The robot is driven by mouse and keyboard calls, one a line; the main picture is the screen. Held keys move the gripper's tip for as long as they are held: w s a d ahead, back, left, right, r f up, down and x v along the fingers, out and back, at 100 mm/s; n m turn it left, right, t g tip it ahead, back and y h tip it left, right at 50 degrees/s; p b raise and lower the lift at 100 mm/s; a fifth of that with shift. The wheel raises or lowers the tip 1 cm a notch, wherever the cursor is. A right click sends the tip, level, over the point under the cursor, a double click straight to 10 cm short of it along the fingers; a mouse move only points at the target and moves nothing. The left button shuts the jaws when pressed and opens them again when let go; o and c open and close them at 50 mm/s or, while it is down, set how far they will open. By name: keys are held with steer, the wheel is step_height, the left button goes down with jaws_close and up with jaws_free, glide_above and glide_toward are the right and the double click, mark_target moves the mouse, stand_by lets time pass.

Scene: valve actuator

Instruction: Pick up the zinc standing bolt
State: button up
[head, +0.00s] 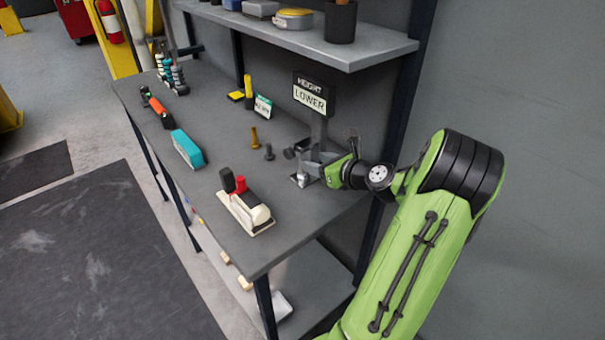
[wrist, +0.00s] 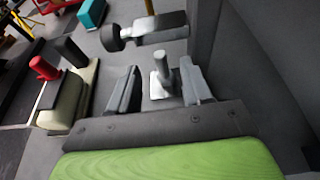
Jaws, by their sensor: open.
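The zinc bolt (wrist: 159,85) stands upright on its bright, wide head in the wrist view. It is between the two fingers of my gripper (wrist: 158,72), with gaps visible on both sides. In the head view the bolt (head: 300,180) is at the right side of the bench, partly hidden by my gripper (head: 309,164). My gripper is open and low over the bench, around the bolt without visibly gripping it. A brass bolt (head: 254,138) and a dark bolt (head: 269,153) stand further left on the bench.
A sign reading "HEIGHT LOWER" (head: 311,93) stands on a post just behind my gripper, with a dark knob (wrist: 112,37) near its base. A cream block with red and black knobs (head: 246,211) is in front. A teal box (head: 187,149) is left. A shelf (head: 300,38) hangs above.

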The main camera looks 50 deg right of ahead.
mark_target(303, 158)
steer(key=b+x, duration=0.2)
steer(key=x, duration=0.5)
steer(key=shift+f, duration=0.15)
jaws_close()
